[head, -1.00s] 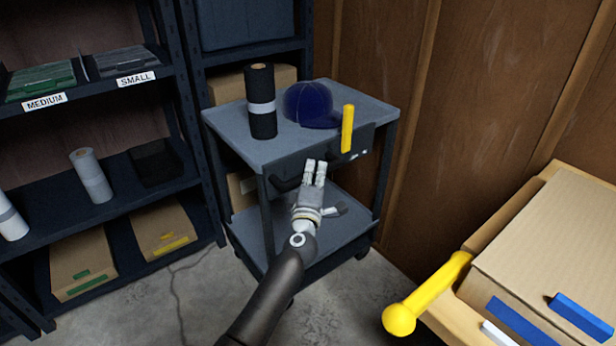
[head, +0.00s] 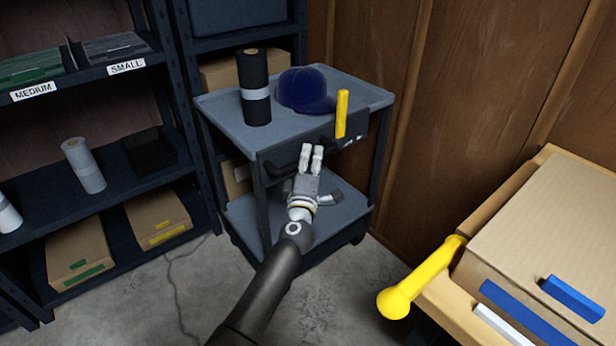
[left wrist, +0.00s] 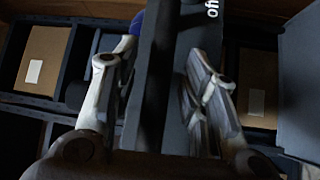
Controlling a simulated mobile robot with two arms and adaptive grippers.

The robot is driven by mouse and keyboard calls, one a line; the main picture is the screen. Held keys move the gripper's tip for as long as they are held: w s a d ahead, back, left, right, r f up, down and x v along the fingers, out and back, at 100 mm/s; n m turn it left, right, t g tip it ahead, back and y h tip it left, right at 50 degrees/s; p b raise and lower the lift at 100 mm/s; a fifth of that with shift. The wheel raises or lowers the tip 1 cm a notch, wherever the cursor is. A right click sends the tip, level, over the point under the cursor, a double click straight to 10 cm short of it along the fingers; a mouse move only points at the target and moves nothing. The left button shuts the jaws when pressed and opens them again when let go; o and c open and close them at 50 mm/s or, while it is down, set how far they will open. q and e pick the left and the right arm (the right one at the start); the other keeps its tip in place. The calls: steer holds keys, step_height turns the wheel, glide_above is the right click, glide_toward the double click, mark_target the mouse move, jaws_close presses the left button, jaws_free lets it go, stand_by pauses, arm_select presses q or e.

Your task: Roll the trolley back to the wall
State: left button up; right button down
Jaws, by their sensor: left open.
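The trolley (head: 232,118) is a grey two-tier cart with dark legs, standing against or close to the shelving and the wooden wall. A black handle (head: 276,172) runs along its near side. My left gripper (head: 312,150) is at that handle, fingers pointing towards the trolley, and is open. In the left wrist view, its two fingers (left wrist: 160,85) are spread on either side of a dark bar and a grey panel with white lettering (left wrist: 212,8). I cannot tell whether they touch. My right gripper is not in view.
Dark shelving (head: 185,110) stands left. Floor (head: 190,290) is clear in front.

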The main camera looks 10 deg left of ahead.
arm_select(q)
steer(key=s+d+f, duration=0.1)
steer(key=s, duration=1)
steer(key=shift+d+f, duration=0.15)
steer(key=shift+f, duration=0.05)
